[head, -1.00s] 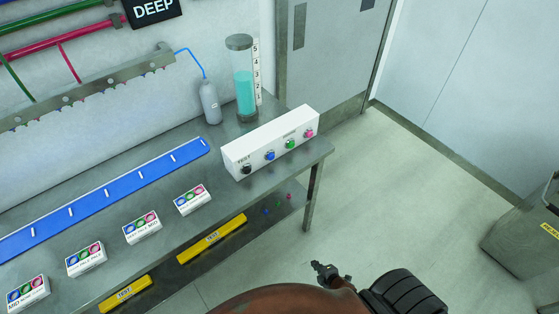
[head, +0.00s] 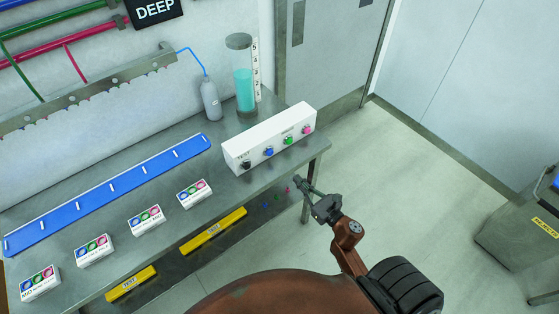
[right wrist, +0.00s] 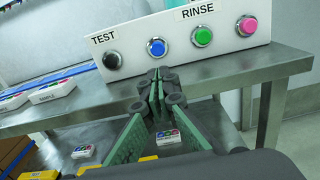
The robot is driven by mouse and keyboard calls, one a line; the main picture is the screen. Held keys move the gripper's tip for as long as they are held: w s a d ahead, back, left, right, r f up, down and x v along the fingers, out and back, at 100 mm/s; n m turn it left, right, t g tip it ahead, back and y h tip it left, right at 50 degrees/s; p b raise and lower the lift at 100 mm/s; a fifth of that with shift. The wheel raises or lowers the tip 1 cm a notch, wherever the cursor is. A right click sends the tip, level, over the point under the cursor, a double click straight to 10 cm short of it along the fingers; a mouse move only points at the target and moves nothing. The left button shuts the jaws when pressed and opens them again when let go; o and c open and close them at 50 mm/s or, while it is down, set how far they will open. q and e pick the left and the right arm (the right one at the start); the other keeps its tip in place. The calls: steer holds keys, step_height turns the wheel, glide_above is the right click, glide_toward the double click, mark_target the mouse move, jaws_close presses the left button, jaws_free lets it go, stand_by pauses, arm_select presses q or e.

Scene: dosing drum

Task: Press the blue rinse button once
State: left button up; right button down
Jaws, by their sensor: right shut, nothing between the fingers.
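A white button box (head: 240,158) stands on the right end of the steel bench. Its blue button (head: 269,151) sits between a black TEST button (head: 246,165) and a green one (head: 289,140); a pink button (head: 307,129) is rightmost. The right wrist view shows the blue button (right wrist: 156,48) and the RINSE label (right wrist: 198,12). My right gripper (head: 300,183) is shut and empty, in front of the bench's front edge and apart from the box. In the wrist view its fingertips (right wrist: 160,78) appear just below the blue button. My left gripper is not in view.
A clear cylinder of turquoise liquid (head: 245,90) and a grey bottle (head: 210,102) stand behind the box. Several small white boxes and a blue strip (head: 110,190) lie on the bench to the left.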

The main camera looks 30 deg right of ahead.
steer(key=p, duration=0.2)
glide_toward(272, 153)
steer(key=w, duration=0.5)
steer(key=shift+w+a, duration=0.15)
steer(key=shift+w+f, duration=0.15)
steer(key=shift+w, duration=0.6)
